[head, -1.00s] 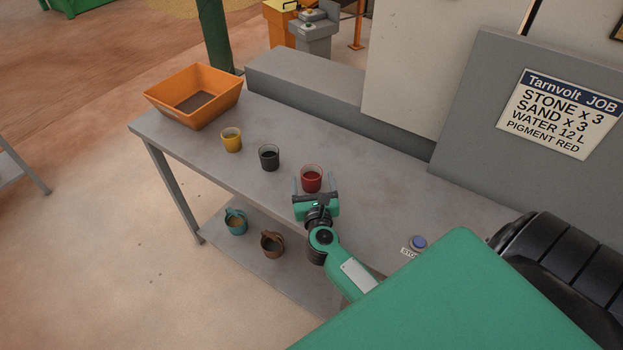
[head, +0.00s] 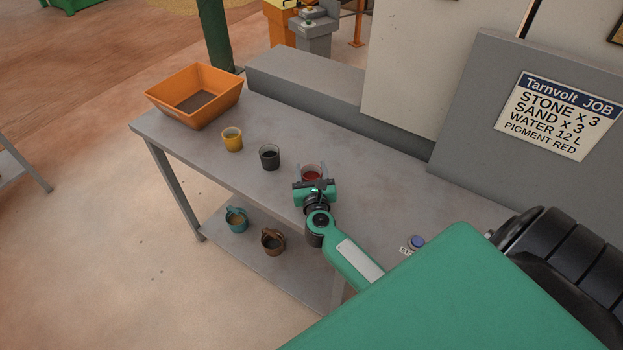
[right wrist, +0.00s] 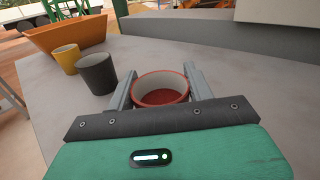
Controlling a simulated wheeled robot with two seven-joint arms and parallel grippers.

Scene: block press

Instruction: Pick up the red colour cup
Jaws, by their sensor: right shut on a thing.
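The red cup (head: 312,173) stands on the grey table, partly hidden behind my right gripper in the head view. In the right wrist view the red cup (right wrist: 161,89) sits between the two fingers, its open top showing red contents. My right gripper (head: 312,172) is shut on the cup, one finger on each side; it also shows in the right wrist view (right wrist: 160,92). I cannot tell any gap between the cup and the table. My left gripper is not in view.
A black cup (head: 269,157) and a yellow cup (head: 232,140) stand to the left on the table (head: 215,175). An orange bin (head: 196,110) is at the far left end. Two small buckets sit on the lower shelf. A blue button (head: 417,242) is to the right.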

